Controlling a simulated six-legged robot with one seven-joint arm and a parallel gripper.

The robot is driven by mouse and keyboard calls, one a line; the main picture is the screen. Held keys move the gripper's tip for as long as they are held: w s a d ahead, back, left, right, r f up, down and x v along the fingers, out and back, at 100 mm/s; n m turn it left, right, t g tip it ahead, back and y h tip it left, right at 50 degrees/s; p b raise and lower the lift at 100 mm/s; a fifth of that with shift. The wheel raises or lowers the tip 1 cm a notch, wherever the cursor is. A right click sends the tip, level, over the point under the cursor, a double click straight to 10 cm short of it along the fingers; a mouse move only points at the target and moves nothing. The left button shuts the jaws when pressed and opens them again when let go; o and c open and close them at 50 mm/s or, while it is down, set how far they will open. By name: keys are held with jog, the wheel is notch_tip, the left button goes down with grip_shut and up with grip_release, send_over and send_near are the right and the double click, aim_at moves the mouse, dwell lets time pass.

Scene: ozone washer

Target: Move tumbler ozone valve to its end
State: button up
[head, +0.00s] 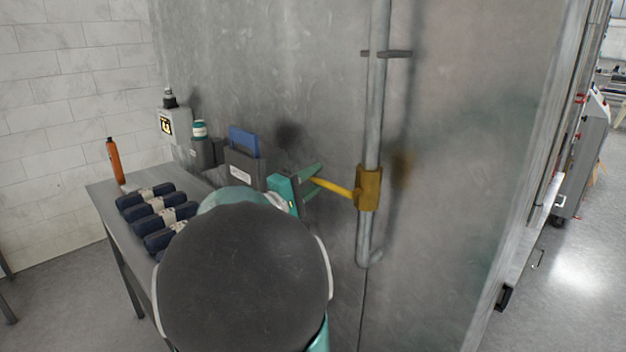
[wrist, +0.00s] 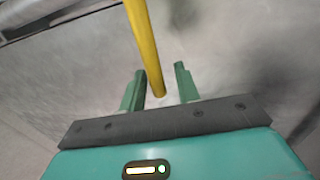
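The ozone valve (head: 369,188) is a yellow body on a vertical grey pipe against the metal wall. Its yellow lever (head: 334,187) sticks out to the left, tilted slightly up at its free end. My gripper (head: 314,181) is at the free end of the lever, with its green fingers apart. In the wrist view the yellow lever (wrist: 145,45) comes down from the top and its end lies between the two open green fingers (wrist: 160,88). Gaps show on both sides of the lever; I cannot tell whether a finger touches it.
A metal table (head: 110,200) at the left holds several dark rolled bundles (head: 158,216), an orange bottle (head: 115,161) and a grey holder with a blue item (head: 243,142). The pipe (head: 376,110) has a bracket above the valve. Floor is open at the right.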

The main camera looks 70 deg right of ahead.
jog(key=v, duration=1.3)
jog(key=shift+a, duration=0.35)
jog(key=shift+w+f, duration=0.1)
jog(key=shift+w, duration=0.05)
jog(key=a+f+n+t+y, duration=0.1)
jog(key=a+f+t+y, duration=0.3)
jog(key=a, duration=0.5)
jog(key=a+f+n+t+y, duration=0.1)
jog(key=a+f+t+y, duration=0.2)
jog(key=a+f+y, duration=0.45)
jog(key=w+a+r+n+t+y, duration=0.1)
jog(key=a+t+y, duration=0.5)
jog(key=a, duration=1.5)
jog(key=shift+w+a+r+n+y, duration=0.15)
jog(key=shift+w+a+n+y, duration=0.25)
jog(key=shift+w+n+y, duration=0.45)
jog(key=shift+h, duration=0.3)
